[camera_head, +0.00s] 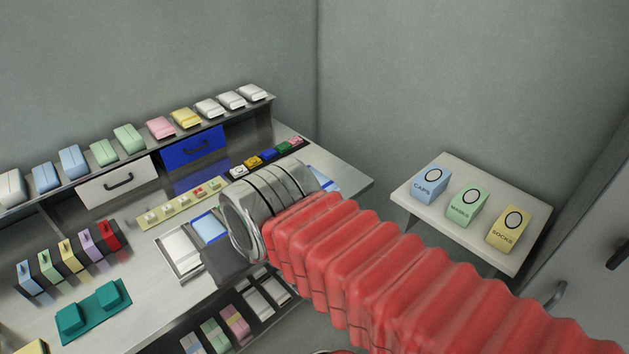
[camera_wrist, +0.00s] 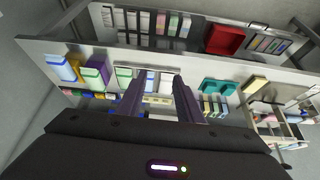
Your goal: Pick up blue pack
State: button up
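Several blue things could be the blue pack. Two light blue packs, a left one (camera_head: 46,177) and a right one (camera_head: 73,161), lie on the raised shelf in the head view. A blue and white item (camera_head: 209,227) lies in a tray on the worktop, beside my arm's wrist. In the wrist view my gripper (camera_wrist: 160,96) is open, its two dark fingers apart with nothing held between them. White and blue items show beyond the fingertips, below them in depth. In the head view the arm hides my fingers.
The shelf (camera_head: 133,160) holds a row of coloured packs above white and blue drawers. Small coloured packs stand in a rack at left, near a teal block (camera_head: 95,312). A side table (camera_head: 473,210) at right holds blue, green and yellow boxes. Bare worktop (camera_head: 345,180) lies at back right.

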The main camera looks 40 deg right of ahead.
aim_at(317, 178)
jog(key=shift+o, duration=1.4)
jog(key=shift+w+d+r+m, duration=0.15)
jog(key=shift+w+m, duration=0.15)
jog(key=o, duration=0.7)
jog(key=w+d+m, duration=0.1)
jog(key=w+m, duration=0.1)
jog(key=w+d+r+m, duration=0.1)
jog(key=w+d+m, duration=0.1)
jog(key=m, duration=0.1)
jog(key=w+d+m, duration=0.1)
jog(key=w+m, duration=0.1)
jog(key=m, duration=0.1)
jog(key=shift+w+d+r+g, duration=0.2)
jog(key=shift+d+r+g, duration=0.1)
jog(key=shift+d, duration=0.05)
jog(key=w+d+f+m, duration=0.2)
jog(key=w+d+m, duration=0.1)
jog(key=d+m, duration=0.6)
jog(key=w+d+f+m, duration=0.3)
jog(key=d+m, duration=0.6)
jog(key=d, duration=0.3)
jog(key=w+d+f+m, duration=0.2)
jog(key=w+d+m, duration=0.3)
jog(key=d+m, duration=0.4)
jog(key=shift+w+d+f, duration=0.1)
jog(key=shift+w+d, duration=0.05)
jog(key=shift+d, duration=0.45)
jog(key=shift+w+d+f, duration=0.1)
jog(key=shift+d, duration=0.45)
jog(key=shift+g, duration=0.3)
